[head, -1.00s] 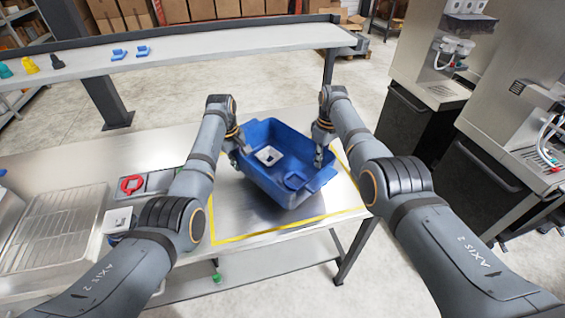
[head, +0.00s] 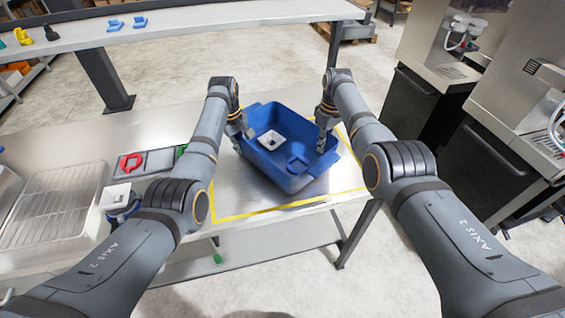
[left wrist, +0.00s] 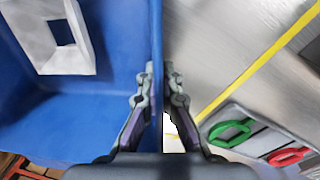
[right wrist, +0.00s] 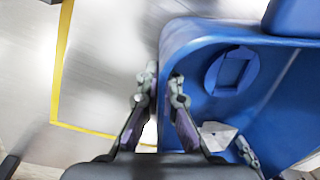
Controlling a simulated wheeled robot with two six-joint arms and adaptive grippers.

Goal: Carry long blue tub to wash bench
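The long blue tub (head: 292,182) is over the yellow-taped area of the steel bench. My left gripper (left wrist: 159,85) is shut on the tub's left wall, one finger inside and one outside. My right gripper (right wrist: 163,90) is shut on the wall at the tub's right end in the same way. In the head view, the left gripper (head: 245,130) and right gripper (head: 322,142) face each other across the tub. Whether the tub clears the bench is unclear.
A raised shelf (head: 200,22) runs behind. Dispenser machines (head: 530,95) stand at right; open floor lies between.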

